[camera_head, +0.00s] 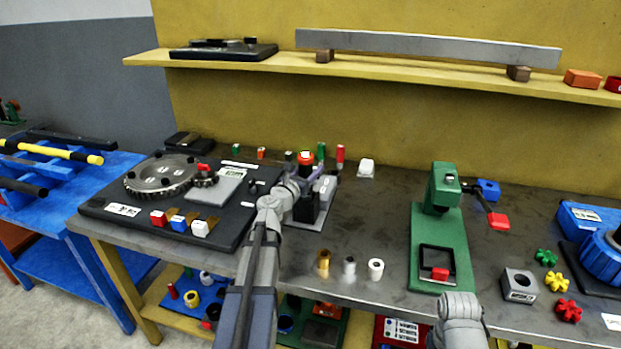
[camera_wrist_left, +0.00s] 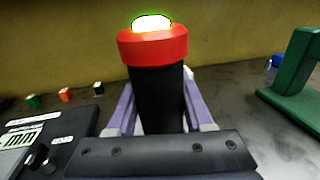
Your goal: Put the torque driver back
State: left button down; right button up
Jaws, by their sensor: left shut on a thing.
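The torque driver is a black upright cylinder with a red collar and a pale lit top. In the left wrist view the torque driver (camera_wrist_left: 158,85) stands between the purple-grey fingers. My left gripper (camera_head: 306,183) is shut on it over the back middle of the bench. The driver's red head (camera_head: 305,157) shows above the gripper in the head view. A dark stand (camera_head: 318,212) on a light base is right behind and below the gripper. The driver's lower end is hidden, so I cannot tell whether it touches the stand.
A black board with gears (camera_head: 160,230) lies left of my left arm. A green press (camera_head: 440,230) stands to the right. Three small cylinders (camera_head: 349,266) stand near the front edge. Several small coloured pegs (camera_head: 340,155) line the back wall. A shelf (camera_head: 400,72) runs above.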

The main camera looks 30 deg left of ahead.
pick_arm(q)
jog(key=shift+f, duration=0.2)
jog(key=shift+f, duration=0.2)
jog(key=shift+c, duration=1.4)
grip_release()
jog(key=shift+r, duration=0.15)
jog(key=shift+s, duration=0.3)
jog(key=s, duration=1.1)
jog(key=shift+s+d, duration=0.25)
